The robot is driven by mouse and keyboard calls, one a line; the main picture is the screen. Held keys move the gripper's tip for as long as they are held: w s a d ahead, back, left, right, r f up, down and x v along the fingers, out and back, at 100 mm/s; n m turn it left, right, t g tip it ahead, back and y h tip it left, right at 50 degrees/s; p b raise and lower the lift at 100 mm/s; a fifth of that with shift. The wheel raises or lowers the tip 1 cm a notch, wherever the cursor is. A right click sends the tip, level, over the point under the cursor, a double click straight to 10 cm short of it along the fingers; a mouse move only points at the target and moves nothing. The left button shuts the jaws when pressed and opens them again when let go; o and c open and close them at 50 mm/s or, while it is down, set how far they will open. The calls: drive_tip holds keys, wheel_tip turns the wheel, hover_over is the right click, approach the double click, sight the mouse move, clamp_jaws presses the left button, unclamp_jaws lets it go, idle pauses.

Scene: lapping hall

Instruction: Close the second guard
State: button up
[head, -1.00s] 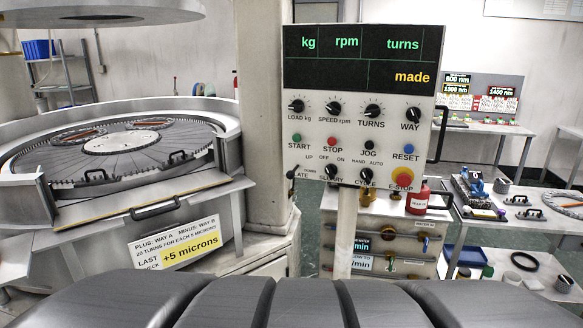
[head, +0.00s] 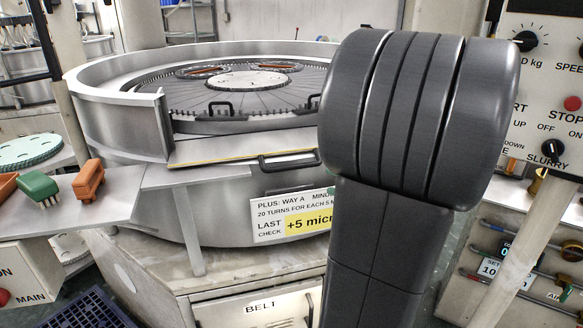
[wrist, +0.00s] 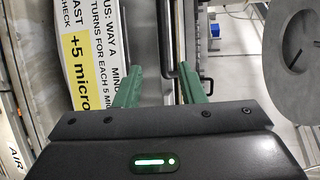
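The lapping machine's round tub (head: 105,110) has a gap in its front wall. At the gap a flat, yellow-edged guard panel (head: 225,158) lies folded down, with a black bar handle (head: 290,160) on its front. I cannot tell if it is the second guard. My gripper (wrist: 160,85) shows in the wrist view with its two green fingers apart. A dark bar (wrist: 179,55) and a grey edge lie between or just beyond the fingertips; contact cannot be told. In the head view my arm hides the gripper and the gap's right side.
A label (head: 290,218) is on the machine front above a belt cover (head: 255,308). A grey shelf (head: 100,208) at left holds a green brush (head: 38,188) and a brown brush (head: 88,180). The control panel (head: 545,90) stands close on the right.

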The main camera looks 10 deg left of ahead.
sight(296, 167)
drive_tip(key=p+x, duration=0.1)
drive_tip(key=x, duration=1.2)
drive_tip(key=shift+w+a+p, duration=0.2)
drive_tip(key=shift+w+p, duration=0.15)
drive_tip(key=shift+p, duration=0.05)
clamp_jaws()
